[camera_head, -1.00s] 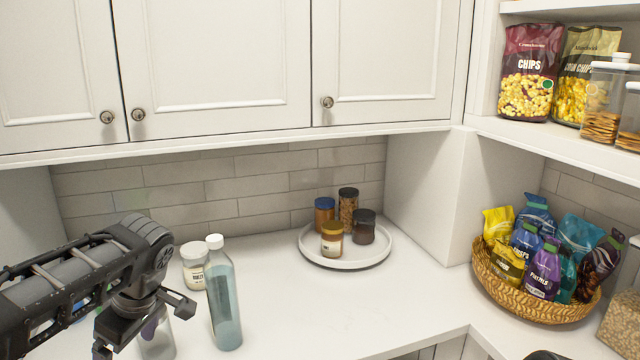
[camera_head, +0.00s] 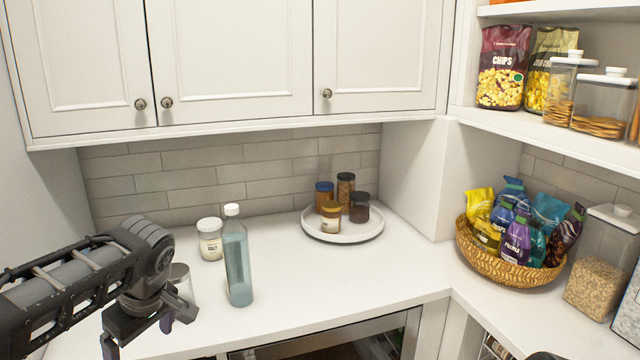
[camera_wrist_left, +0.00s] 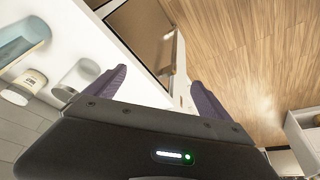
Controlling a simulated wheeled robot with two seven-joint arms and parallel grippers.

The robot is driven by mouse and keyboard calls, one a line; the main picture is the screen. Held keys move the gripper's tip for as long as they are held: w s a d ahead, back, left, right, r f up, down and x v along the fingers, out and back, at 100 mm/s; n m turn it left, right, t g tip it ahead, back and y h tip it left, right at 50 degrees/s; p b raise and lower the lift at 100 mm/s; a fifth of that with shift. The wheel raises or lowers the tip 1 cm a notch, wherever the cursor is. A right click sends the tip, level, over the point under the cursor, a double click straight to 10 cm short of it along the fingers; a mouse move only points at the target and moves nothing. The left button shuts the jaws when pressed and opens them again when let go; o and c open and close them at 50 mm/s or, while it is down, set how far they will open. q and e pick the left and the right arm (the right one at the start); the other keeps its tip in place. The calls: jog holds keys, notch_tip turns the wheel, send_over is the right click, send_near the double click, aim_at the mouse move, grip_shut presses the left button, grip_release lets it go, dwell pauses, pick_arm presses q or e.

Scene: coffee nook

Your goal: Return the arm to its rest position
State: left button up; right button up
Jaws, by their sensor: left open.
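My left arm comes in from the left in the head view, with its gripper (camera_head: 148,330) above the counter's left front part. In the left wrist view the two purple-grey fingers are spread apart, and the gripper (camera_wrist_left: 150,92) is empty. A clear glass jar (camera_head: 181,284) stands partly hidden behind the gripper. A blue-tinted bottle with a white cap (camera_head: 237,262) and a white-lidded jar (camera_head: 210,240) stand upright to its right. The left wrist view also shows the bottle (camera_wrist_left: 22,45), the white-lidded jar (camera_wrist_left: 27,85) and the glass jar (camera_wrist_left: 78,78). My right gripper is not seen.
A round white tray (camera_head: 342,236) holds several small jars at the back. A wicker basket (camera_head: 510,268) of snack bags stands right, beside a clear canister (camera_head: 597,275). Cabinets (camera_head: 235,65) hang above the counter. The middle counter (camera_head: 330,285) is clear.

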pick_arm(q)
jog(key=w+d+f+m+t+h, duration=0.3)
jog(key=w+d+f+m+h, duration=0.15)
jog(key=d+f+m, duration=0.4)
jog(key=s+d+f+m+h, duration=0.2)
jog(key=d+f+m+h, duration=0.1)
jog(key=d+f, duration=1)
jog(key=s+d+f+g, duration=0.2)
jog(key=s+f+g, duration=0.2)
jog(key=s+f, duration=1.9)
jog(key=shift+s+d+n+g, duration=0.3)
jog(key=shift+s+n+g, duration=0.1)
jog(key=shift+s, duration=0.85)
jog(key=shift+h, duration=0.25)
